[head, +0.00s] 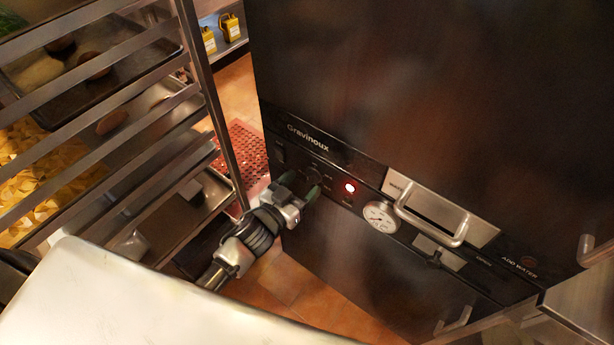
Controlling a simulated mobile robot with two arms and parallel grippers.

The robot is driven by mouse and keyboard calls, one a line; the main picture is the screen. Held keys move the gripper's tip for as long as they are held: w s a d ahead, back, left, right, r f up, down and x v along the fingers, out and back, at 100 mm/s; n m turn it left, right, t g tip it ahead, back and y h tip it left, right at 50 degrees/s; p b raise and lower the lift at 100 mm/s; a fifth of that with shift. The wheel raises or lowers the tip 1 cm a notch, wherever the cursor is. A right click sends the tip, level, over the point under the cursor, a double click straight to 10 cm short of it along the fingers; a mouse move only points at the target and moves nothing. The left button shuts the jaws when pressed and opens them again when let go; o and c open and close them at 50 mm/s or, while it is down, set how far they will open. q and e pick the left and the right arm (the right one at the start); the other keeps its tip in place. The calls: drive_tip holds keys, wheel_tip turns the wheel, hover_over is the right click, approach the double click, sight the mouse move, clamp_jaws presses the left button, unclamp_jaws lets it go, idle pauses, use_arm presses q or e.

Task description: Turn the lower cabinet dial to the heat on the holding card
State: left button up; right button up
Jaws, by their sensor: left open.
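The dark cabinet (400,110) carries a slanted control panel marked "Gravinoux". A small dark dial (315,174) sits on the panel, left of the lit red lamp (349,187). It is partly hidden by my left gripper (300,186), and its pointer and markings are too small to read. My left gripper is open, its two green-tipped fingers at the panel around or just in front of the dial; I cannot tell if they touch it. No readable holding card shows. My right gripper is not in view.
Right of the lamp are a round white gauge (381,217), a metal drawer handle (432,226) and an "ADD WATER" label (519,267). A metal rack (205,90) with food trays stands close on the left. Tiled floor (325,305) shows below.

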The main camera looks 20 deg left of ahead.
sight(311, 178)
use_arm(q)
drive_tip(key=shift+x, duration=1.3)
drive_tip(key=c, duration=0.9)
